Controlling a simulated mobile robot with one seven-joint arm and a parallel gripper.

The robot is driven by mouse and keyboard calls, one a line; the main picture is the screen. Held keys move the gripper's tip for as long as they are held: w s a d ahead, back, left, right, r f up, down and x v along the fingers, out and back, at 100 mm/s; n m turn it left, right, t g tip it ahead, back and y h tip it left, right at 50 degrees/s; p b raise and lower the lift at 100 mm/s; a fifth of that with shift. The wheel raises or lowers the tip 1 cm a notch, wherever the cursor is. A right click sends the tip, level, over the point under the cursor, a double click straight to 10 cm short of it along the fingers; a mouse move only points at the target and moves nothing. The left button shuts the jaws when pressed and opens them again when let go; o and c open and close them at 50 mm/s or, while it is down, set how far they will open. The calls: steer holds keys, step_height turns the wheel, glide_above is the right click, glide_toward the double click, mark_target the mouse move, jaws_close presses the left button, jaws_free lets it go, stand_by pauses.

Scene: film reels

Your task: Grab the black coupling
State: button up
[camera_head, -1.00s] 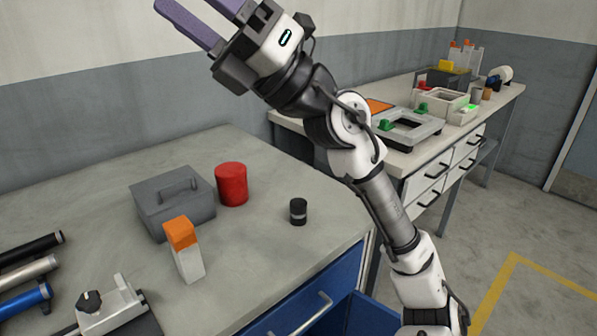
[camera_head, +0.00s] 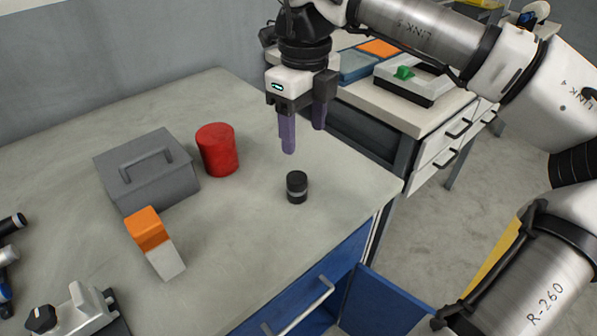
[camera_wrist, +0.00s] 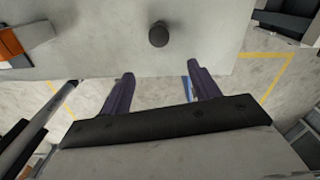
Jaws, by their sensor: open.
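In the wrist view my gripper (camera_wrist: 162,88) shows both fingertips clear of the coupling.
A red cylinder (camera_head: 217,150), a grey lidded box (camera_head: 150,185) and an orange-and-white block (camera_head: 157,244) stand to the left of the coupling. A blue drawer front (camera_head: 318,298) lies below the table edge. The tabletop around the coupling is clear.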

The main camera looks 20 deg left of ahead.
mark_target(297, 177)
step_height(297, 177, down, 8)
steer(key=shift+s+r, duration=0.1)
steer(key=shift+s, duration=0.05)
steer(key=f, duration=0.1)
steer(key=a+f+p, duration=0.1)
steer(key=f, duration=0.1)
steer(key=w+f, duration=0.1)
steer(key=shift+a+f, duration=0.25)
steer(key=shift+f, duration=0.5)
steer(key=c, duration=1.1)
steer(key=shift+r, duration=0.1)
